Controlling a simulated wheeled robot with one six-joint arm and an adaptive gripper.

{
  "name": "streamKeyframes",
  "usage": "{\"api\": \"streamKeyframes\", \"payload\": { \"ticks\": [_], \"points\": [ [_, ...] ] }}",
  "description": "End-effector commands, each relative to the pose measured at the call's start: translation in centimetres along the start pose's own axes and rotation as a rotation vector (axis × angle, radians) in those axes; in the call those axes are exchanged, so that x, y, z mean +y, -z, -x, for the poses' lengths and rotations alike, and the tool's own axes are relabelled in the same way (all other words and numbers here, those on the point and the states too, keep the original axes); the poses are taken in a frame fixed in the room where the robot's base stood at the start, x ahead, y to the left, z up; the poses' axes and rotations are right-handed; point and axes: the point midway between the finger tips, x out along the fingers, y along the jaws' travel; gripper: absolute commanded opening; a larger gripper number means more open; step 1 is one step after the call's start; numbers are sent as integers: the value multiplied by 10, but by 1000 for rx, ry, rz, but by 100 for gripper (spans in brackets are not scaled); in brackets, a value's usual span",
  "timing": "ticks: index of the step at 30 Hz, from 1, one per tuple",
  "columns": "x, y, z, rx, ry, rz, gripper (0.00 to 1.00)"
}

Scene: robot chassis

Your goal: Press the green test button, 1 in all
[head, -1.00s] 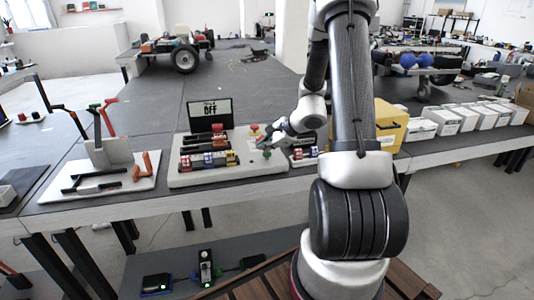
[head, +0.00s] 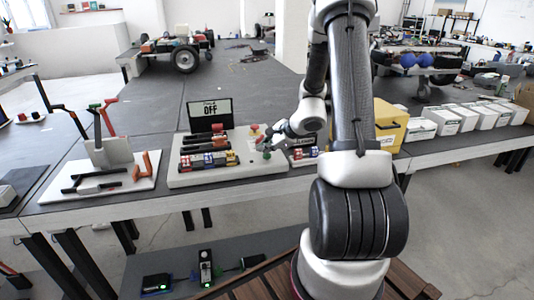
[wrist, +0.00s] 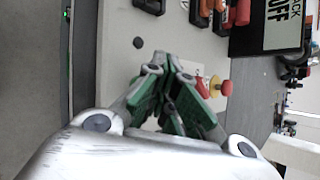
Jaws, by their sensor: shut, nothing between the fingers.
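The green test button (head: 267,156) shows as a small green spot on the right part of the pale test panel (head: 205,179). My gripper (head: 265,148) is shut and empty, with its fingertips just above this spot; I cannot tell whether they touch it. In the wrist view my gripper's green-padded fingers (wrist: 168,62) are closed together over the panel (wrist: 120,75). The green button cannot be made out there, probably hidden by the fingers. A red button on a yellow base (wrist: 221,88) sits beside the fingers and also shows in the head view (head: 255,128).
A display (head: 210,113) reading OFF stands behind the panel. Red, yellow and blue connectors (head: 209,160) lie on the panel's left part. A yellow box (head: 390,125) and white boxes (head: 440,121) stand right. A white board with a bracket (head: 100,180) lies left.

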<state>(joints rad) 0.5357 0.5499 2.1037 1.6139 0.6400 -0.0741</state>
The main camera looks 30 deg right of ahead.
Motion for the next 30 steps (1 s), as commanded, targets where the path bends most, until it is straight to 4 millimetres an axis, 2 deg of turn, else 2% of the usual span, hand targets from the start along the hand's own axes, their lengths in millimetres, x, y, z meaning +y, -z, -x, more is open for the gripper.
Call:
{"api": "streamKeyframes", "payload": {
  "ticks": [12,23,30],
  "points": [
    [-9,-10,13,0,0,1,0],
    [-11,-11,15,0,0,1,0],
    [-22,-22,30,0,2,3,0]
  ]
}}
